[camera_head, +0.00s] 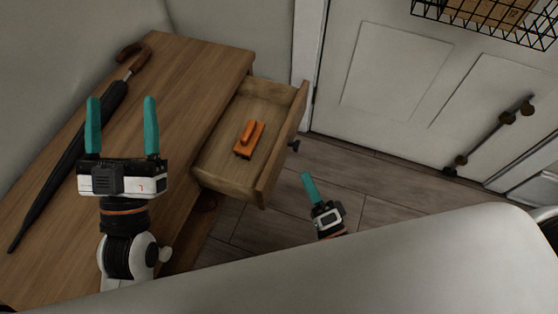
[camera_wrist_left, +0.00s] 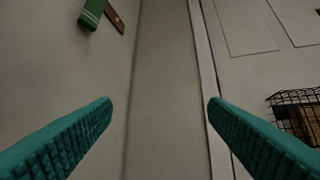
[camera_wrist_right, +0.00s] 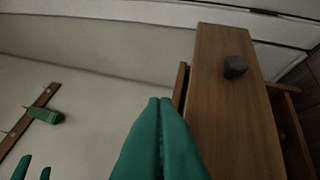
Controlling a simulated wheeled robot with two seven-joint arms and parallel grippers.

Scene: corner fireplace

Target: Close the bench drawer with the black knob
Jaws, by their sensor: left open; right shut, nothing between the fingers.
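The wooden bench drawer (camera_head: 262,100) is pulled well out of the bench (camera_head: 180,75) in the head view. Its black knob (camera_head: 294,146) sits on the outer face; the knob also shows on the drawer front in the right wrist view (camera_wrist_right: 235,67). An orange object (camera_head: 250,139) lies inside the drawer. My right gripper (camera_head: 307,177) is shut and empty, in front of the drawer face and apart from the knob in the head view. My left gripper (camera_head: 121,110) is open and empty above the bench top; its fingers frame the wall in the left wrist view (camera_wrist_left: 160,110).
A folded black umbrella (camera_head: 85,135) with a brown handle lies along the bench top. A white panelled door (camera_head: 390,75) stands behind the drawer. A wire basket (camera_head: 490,18) hangs at upper right. Wood floor (camera_head: 375,185) is bare beside the drawer. A pale surface (camera_head: 400,255) fills the foreground.

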